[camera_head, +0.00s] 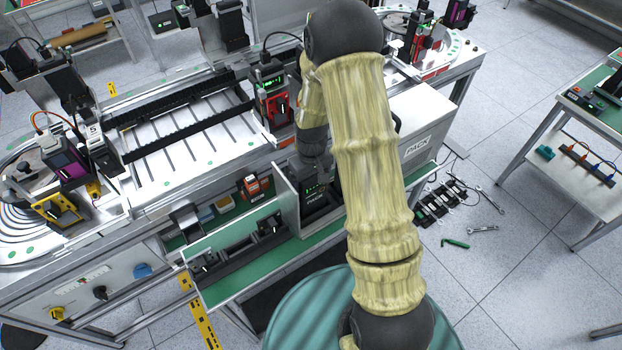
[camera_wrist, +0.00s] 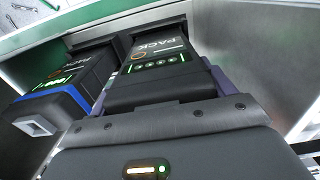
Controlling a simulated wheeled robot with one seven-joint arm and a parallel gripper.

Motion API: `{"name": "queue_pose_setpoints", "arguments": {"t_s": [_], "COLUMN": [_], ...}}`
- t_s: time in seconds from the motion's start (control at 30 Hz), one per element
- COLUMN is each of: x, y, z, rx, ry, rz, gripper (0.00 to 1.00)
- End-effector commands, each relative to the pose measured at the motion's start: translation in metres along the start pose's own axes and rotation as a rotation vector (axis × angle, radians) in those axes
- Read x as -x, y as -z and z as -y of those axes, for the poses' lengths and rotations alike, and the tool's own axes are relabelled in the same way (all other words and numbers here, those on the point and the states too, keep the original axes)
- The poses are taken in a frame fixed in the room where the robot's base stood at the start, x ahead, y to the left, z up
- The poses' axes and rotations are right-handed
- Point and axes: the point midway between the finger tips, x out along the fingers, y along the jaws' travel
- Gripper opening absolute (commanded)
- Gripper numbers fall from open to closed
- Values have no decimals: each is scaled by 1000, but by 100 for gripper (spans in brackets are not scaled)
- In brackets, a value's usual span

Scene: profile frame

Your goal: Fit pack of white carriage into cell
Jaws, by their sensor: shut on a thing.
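A black pack (camera_wrist: 155,68) with "PACK" lettering, an orange ring and a row of small lights is between my gripper's fingers in the wrist view. My gripper (camera_wrist: 158,88) is shut on it, with a finger along each side. The far end of the pack is close to a dark opening, and I cannot tell how far it is in. In the head view the dark end of my arm (camera_head: 318,205) is beside a grey upright panel (camera_head: 288,203). My arm hides part of this area. I cannot pick out the white carriage for certain.
A second pack (camera_wrist: 68,88) with a blue band and green lights is close on the left in the wrist view. A pale wall (camera_wrist: 245,45) stands close on the right. A grey cabinet (camera_head: 418,145) marked "PACK" is right of my arm. Loose tools (camera_head: 455,243) lie on the floor.

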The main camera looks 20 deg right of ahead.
Motion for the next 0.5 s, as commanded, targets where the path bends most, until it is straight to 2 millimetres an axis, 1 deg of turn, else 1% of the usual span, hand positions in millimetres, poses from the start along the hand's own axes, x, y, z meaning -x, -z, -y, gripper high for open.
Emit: {"name": "queue_pose_setpoints", "arguments": {"t_s": [0.5], "x": [18], "y": [1], "z": [0], "rx": [0], "ry": [-1], "rz": [-2], "gripper": [23]}}
